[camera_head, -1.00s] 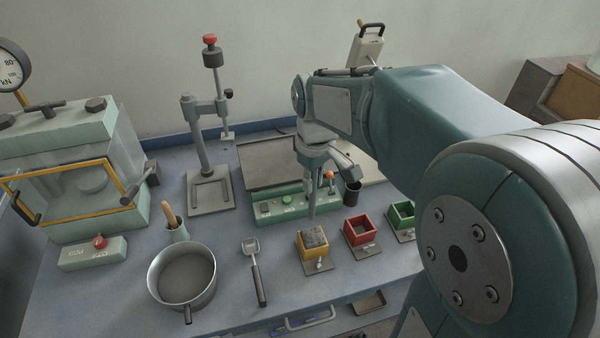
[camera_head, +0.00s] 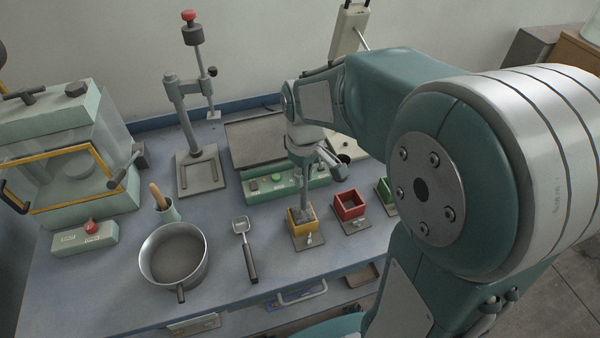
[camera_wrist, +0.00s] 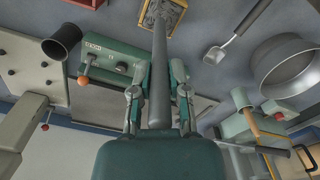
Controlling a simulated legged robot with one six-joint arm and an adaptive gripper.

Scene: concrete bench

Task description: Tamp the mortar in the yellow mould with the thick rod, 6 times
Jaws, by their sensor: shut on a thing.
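The yellow mould (camera_head: 293,228) stands on a small base plate near the bench's front edge. It also shows at the top of the wrist view (camera_wrist: 178,5). My gripper (camera_head: 303,165) is above it, shut on the thick grey rod (camera_wrist: 160,65), which points down between the fingers. In the head view the rod's (camera_head: 305,198) lower end is at the mould's opening and appears to be inside it. The rod and gripper partly hide the mortar, so I cannot tell how far the tip presses into it.
A red mould (camera_head: 349,205) and a green mould (camera_head: 383,190) stand to the right. A green control box (camera_head: 262,191) is behind. A scoop (camera_head: 250,262) and a pan (camera_head: 145,262) lie left. A black cup (camera_wrist: 62,42) is near my gripper.

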